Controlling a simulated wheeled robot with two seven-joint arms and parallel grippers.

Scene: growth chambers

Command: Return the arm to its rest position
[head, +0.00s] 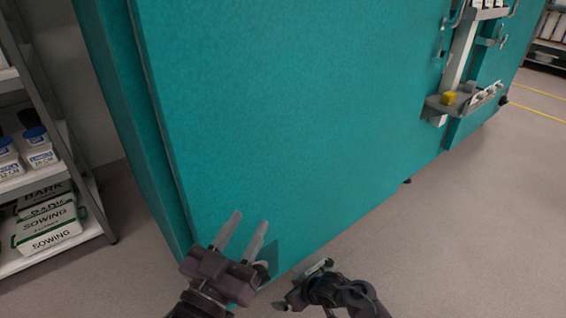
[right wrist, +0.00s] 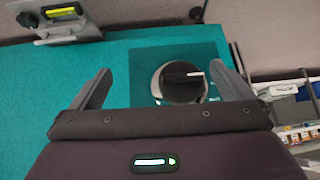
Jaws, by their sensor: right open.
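My left gripper (head: 250,219) is at the bottom centre of the head view, in front of the lower part of a large teal chamber (head: 290,100). Its two grey fingers are apart with nothing between them. My right arm shows beside it at the bottom of the head view, bent low near the floor, and its fingers are hard to make out there. In the right wrist view my right gripper (right wrist: 165,82) is open and empty. A round metal-rimmed dark fitting (right wrist: 181,82) on a darker teal panel shows between and beyond its fingers.
A shelf rack (head: 75,160) with blue-capped bottles (head: 38,145) and sowing bags (head: 48,225) stands at the left. Grey floor (head: 470,220) is clear at lower right.

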